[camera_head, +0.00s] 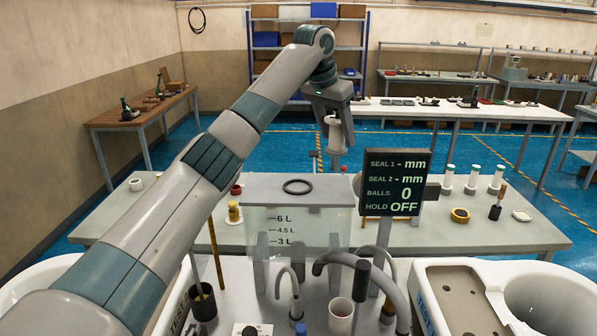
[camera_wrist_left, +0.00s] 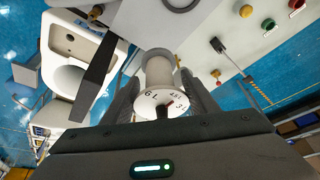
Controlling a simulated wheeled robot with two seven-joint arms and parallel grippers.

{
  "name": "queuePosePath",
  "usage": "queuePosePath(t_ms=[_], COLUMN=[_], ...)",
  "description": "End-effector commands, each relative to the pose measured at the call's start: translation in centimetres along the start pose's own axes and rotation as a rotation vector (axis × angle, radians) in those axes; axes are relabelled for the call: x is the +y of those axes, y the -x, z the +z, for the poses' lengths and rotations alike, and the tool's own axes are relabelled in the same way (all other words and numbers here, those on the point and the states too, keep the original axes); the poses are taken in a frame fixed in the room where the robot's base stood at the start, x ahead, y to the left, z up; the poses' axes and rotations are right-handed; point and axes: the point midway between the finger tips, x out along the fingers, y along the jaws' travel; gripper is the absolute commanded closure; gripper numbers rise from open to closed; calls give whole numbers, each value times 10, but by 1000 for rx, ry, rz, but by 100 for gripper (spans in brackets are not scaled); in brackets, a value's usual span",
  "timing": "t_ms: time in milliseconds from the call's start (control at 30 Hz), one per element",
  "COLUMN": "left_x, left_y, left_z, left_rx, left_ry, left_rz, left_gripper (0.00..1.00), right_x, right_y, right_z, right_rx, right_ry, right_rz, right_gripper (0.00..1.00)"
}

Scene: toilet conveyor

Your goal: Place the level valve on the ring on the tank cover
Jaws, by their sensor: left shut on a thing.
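The level valve (camera_head: 336,137) is a white spool-like piece. The black ring (camera_head: 298,187) lies flat on the grey tank cover (camera_head: 262,190), apart from the valve. Part of the ring (camera_wrist_left: 181,4) shows at the top of the wrist view. My right gripper is out of view.
The clear tank (camera_head: 330,226) with litre marks stands under the cover. A dark display sign (camera_head: 396,182) stands right of it and reads OFF for hold. Curved pipes stand in front.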

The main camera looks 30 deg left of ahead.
Motion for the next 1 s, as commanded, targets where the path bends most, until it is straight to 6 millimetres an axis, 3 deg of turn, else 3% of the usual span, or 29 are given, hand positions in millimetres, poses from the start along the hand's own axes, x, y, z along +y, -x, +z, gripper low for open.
queuePosePath(t_ms=[500,1000], left_x=[-54,-60], left_y=[-19,-24], left_z=[84,94], left_rx=[-1,1], left_ry=[0,-1], left_rz=[-1,1], left_gripper=[73,73], right_x=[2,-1], right_y=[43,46], right_z=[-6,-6], right_rx=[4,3], right_ry=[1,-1], right_rz=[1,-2], right_gripper=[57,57])
